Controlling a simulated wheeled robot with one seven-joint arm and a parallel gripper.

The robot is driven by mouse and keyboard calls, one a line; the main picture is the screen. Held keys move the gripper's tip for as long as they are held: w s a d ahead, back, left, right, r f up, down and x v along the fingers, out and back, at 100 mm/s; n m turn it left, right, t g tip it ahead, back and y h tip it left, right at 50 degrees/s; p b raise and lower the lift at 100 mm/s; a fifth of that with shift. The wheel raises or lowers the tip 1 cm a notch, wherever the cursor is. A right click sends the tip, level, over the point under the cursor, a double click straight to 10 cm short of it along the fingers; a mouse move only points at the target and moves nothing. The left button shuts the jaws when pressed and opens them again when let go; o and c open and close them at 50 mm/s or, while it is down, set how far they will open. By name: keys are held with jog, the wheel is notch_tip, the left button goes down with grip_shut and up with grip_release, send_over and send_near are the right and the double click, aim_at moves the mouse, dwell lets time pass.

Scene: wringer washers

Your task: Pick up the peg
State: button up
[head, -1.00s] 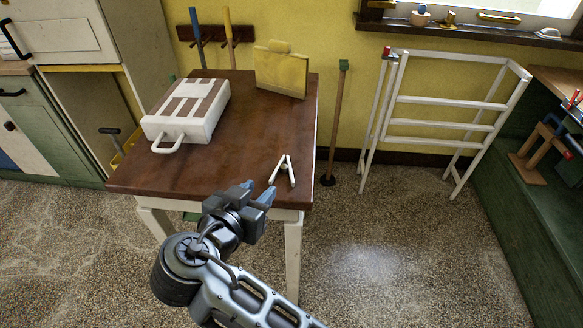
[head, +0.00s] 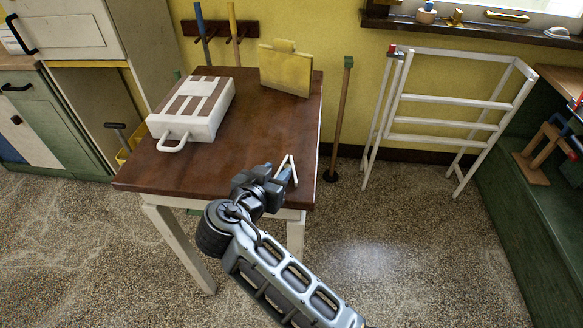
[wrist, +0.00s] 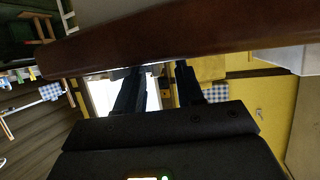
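The peg (head: 291,164) is a small pale, A-shaped clothes peg on the brown table top, near its front right corner in the head view. My gripper (head: 282,176) is at the table's front edge, right by the peg, and hides its lower left part. In the wrist view, my gripper's two dark fingers (wrist: 160,82) stand apart with a gap between them, so it is open. I cannot make out the peg in the wrist view, nor tell whether it lies between the fingers.
The table (head: 225,160) also bears a white-and-brown slatted case (head: 210,115) and a yellow board (head: 285,72). A thin pole (head: 340,120) and a white drying rack (head: 445,100) stand to the right. The table edge (wrist: 150,40) spans the wrist view close to the fingers.

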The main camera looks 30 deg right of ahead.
jog(key=shift+f, duration=0.15)
jog(key=shift+c, duration=0.2)
jog(key=shift+s, duration=0.1)
grip_shut()
